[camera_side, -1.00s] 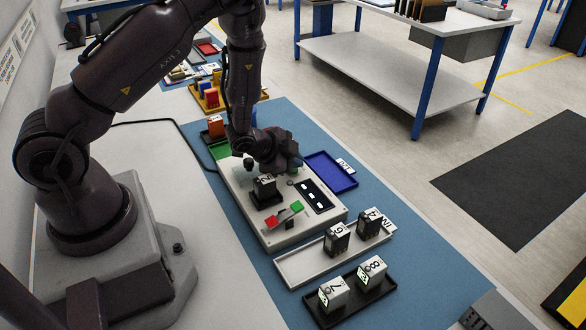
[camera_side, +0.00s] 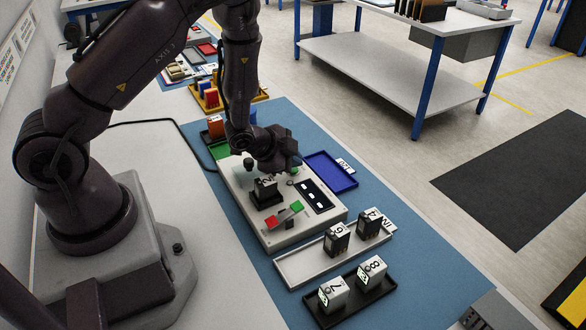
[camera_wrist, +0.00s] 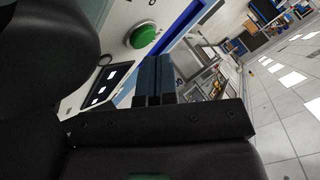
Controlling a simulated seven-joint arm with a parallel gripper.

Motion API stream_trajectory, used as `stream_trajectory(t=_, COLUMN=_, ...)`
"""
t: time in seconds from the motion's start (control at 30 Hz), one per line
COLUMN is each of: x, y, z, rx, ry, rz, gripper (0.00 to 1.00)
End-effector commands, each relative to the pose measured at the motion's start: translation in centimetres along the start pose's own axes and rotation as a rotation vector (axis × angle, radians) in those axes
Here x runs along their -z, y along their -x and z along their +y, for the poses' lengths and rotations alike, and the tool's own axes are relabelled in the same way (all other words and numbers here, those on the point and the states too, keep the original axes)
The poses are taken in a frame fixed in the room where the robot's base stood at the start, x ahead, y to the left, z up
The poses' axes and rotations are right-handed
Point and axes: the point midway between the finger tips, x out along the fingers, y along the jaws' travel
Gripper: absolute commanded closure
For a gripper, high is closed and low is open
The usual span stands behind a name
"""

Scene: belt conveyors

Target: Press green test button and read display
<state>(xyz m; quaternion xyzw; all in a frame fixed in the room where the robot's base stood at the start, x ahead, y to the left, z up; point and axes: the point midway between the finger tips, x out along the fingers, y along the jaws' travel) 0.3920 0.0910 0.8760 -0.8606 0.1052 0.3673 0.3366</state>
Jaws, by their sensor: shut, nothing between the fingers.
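The green button (camera_wrist: 143,35) is a round dome on the pale tester box (camera_side: 245,208). In the side view, a bit of green (camera_side: 296,171) shows beside my wrist. The dark display (camera_side: 314,195) on the box has several white lit patches; it also shows in the wrist view (camera_wrist: 104,86), but I cannot read its values. My gripper (camera_wrist: 152,62) is shut and empty, its fingertips just beside and below the button in the wrist picture, apparently apart from it. In the side view my wrist hides most of the fingers. A dark numbered block (camera_side: 265,186) sits in the box's socket.
A red pad (camera_side: 272,222) and a green pad (camera_side: 297,206) are at the box's front. A white tray (camera_side: 292,270) and a black tray (camera_side: 322,318) hold numbered blocks. A blue tray (camera_side: 333,180) lies right of the box. A black knob (camera_side: 249,163) stands on the box.

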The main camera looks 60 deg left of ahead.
Motion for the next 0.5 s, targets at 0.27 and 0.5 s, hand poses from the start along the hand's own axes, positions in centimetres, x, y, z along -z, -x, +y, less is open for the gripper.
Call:
stream_trajectory(t=0.27, x=0.2, y=0.1, z=-0.4, rx=0.007, ry=0.002, rz=0.003, gripper=1.00)
stream_trajectory(t=0.5, x=1.4, y=1.7, z=-1.6, rx=0.010, ry=0.003, rz=0.006, gripper=1.00)
